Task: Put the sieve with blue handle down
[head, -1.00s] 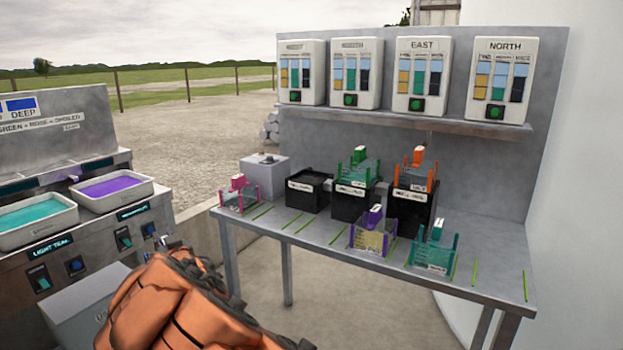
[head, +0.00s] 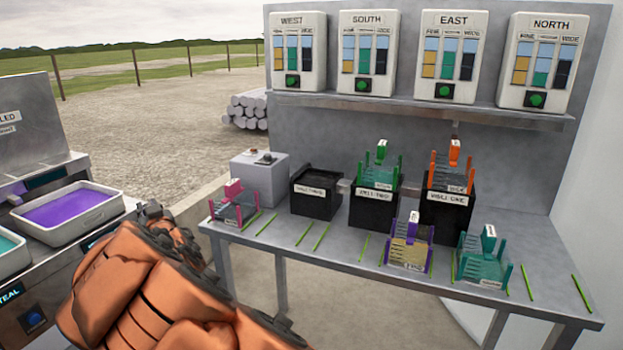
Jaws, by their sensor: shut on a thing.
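No sieve with a blue handle can be made out in the head view. My orange arm (head: 150,285) fills the lower left, and my gripper's fingers and anything between them are hidden. A sieve with a pink handle (head: 234,188) stands at the bench's left end. A sieve with a green handle (head: 380,153) and one with an orange handle (head: 453,155) sit on black stands. A sieve with a purple handle (head: 412,225) and one with a teal handle (head: 489,235) stand along the front.
The grey bench (head: 340,240) has green strips marking places, with bare room at its right end. An empty low black stand (head: 316,196) is beside a grey box (head: 259,178). A tray of purple liquid (head: 72,212) is at left. Four labelled panels hang above.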

